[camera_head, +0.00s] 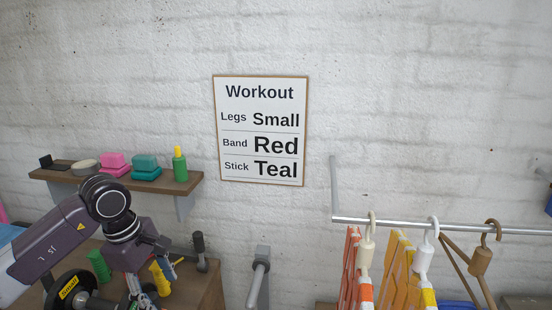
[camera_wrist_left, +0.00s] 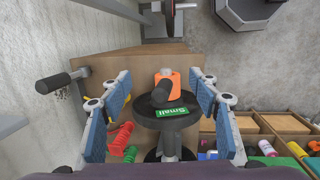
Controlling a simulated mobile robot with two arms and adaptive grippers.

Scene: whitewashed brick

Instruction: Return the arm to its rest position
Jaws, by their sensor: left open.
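My left arm (camera_head: 62,235) comes in from the left in the head view, bent over the wooden surface below the wall shelf. Its gripper (camera_head: 140,292) points down, partly cut off by the bottom edge. In the left wrist view the gripper (camera_wrist_left: 160,88) is open, with its blue-padded fingers wide apart. My right arm is not in view.
A wall shelf (camera_head: 60,177) with small items is close above the arm. A dark peg (camera_head: 198,243) and yellow and green pieces are near the gripper. A rail (camera_head: 450,226) with hangers is at right. A wooden divided box (camera_wrist_left: 285,122) shows in the wrist view.

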